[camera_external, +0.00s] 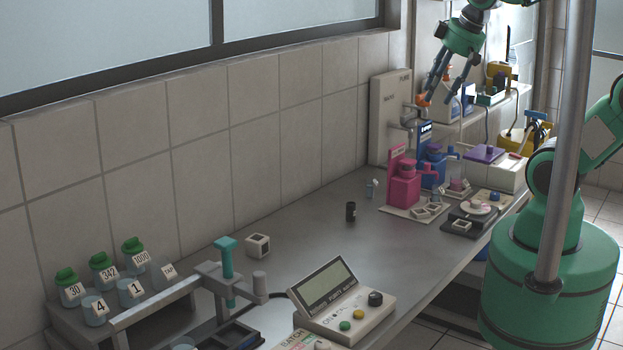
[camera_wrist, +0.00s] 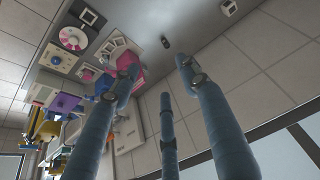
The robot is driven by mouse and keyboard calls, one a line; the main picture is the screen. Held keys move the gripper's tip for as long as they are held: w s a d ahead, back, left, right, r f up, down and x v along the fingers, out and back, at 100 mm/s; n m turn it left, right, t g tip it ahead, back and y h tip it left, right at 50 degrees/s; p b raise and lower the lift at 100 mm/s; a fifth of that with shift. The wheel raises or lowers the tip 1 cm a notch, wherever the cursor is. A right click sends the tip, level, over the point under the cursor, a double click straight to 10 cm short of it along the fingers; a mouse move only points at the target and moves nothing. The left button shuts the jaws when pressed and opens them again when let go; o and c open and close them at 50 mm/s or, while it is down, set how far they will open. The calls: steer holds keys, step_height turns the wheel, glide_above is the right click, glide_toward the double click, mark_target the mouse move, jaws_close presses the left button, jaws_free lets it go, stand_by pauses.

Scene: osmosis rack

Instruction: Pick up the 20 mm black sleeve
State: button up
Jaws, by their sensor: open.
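A small black upright cylinder (camera_external: 351,212), which looks like the black sleeve, stands on the grey bench near its middle; no size marking is readable. A small dark object (camera_wrist: 166,43) shows on the bench beyond my fingers in the wrist view, but I cannot tell whether it is the same piece. My gripper (camera_external: 442,86) is high above the far end of the bench, up and to the right of the cylinder and well apart from it. In the wrist view my gripper (camera_wrist: 158,75) has its fingers spread, with nothing between them.
A small blue-grey item (camera_external: 372,188) stands behind the cylinder. A pink device (camera_external: 404,188) and a blue device (camera_external: 433,168) stand to the right. A white cube (camera_external: 257,245) and a display console (camera_external: 344,306) are nearer. Bench around the cylinder is clear; the tiled wall is behind.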

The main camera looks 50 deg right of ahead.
steer(key=w+f+g, duration=0.1)
steer(key=w+f, duration=0.2)
steer(key=w, duration=0.6)
steer(key=n+g+p, duration=0.2)
steer(key=g, duration=0.2)
glide_above(351, 203)
step_height(351, 203, down, 22)
steer(key=f, duration=0.1)
steer(key=shift+s+r, duration=0.2)
steer(key=shift+r, duration=0.05)
step_height(351, 203, down, 8)
steer(key=shift+f+b, duration=0.15)
steer(key=shift+b, duration=0.65)
steer(key=shift+f, duration=0.15)
steer(key=shift+f, duration=0.15)
steer(key=shift+w+a+f+b, duration=0.1)
steer(key=shift+f+b, duration=0.15)
steer(key=shift+f, duration=1)
steer(key=shift+a+f+b, duration=0.1)
steer(key=shift+f+b, duration=0.15)
steer(key=shift+f, duration=0.95)
